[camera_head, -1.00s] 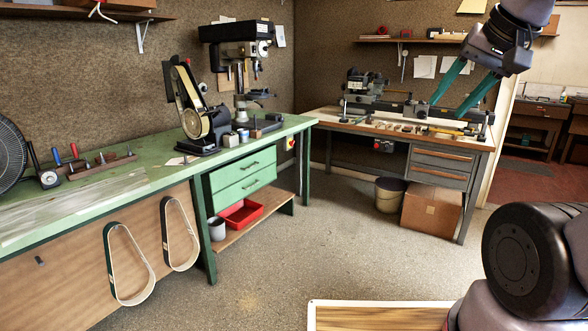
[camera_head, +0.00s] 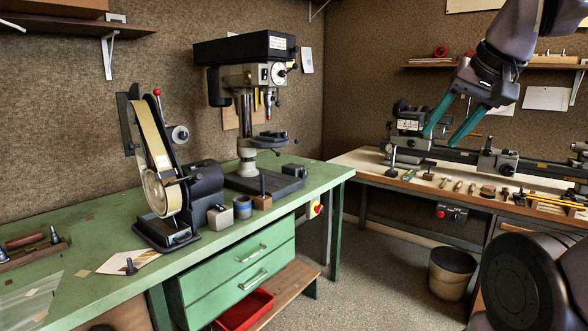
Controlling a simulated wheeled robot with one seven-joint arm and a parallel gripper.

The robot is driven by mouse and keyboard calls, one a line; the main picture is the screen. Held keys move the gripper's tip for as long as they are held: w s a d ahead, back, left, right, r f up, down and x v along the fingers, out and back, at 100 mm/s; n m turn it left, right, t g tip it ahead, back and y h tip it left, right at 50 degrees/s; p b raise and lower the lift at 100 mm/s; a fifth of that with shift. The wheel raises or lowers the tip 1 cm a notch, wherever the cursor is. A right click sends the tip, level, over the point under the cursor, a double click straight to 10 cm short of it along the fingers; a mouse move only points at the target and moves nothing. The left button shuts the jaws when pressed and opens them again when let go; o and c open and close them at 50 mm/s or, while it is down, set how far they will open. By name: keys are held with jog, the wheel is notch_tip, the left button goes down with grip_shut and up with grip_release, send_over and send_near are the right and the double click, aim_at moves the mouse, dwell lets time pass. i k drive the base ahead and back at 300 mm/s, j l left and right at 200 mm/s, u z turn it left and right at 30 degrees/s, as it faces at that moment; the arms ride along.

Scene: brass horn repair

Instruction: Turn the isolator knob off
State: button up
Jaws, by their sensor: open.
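The isolator knob (camera_head: 317,208) is a small red knob on a yellow plate, fixed at the right end of the green bench below its top. It is too small for me to read its position. My gripper (camera_head: 439,139) is at the upper right with its two teal fingers spread apart and empty, pointing down and left. In the picture it is above and to the right of the knob and well apart from it, in front of the lathe bench.
The green bench (camera_head: 100,283) carries a belt sander (camera_head: 160,185) and a drill press (camera_head: 247,110). A lathe (camera_head: 490,160) stands on the right bench, with a dark control box (camera_head: 451,213) beneath. A bin (camera_head: 452,273) stands on the floor. Some floor between the benches is clear.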

aim_at(317, 208)
jog(key=i+l+u, duration=0.1)
jog(key=i+u, duration=0.15)
jog(key=i, duration=0.25)
jog(key=i+l+u, duration=0.3)
jog(key=i, duration=0.25)
jog(key=i+l+u, duration=0.25)
jog(key=i, duration=0.2)
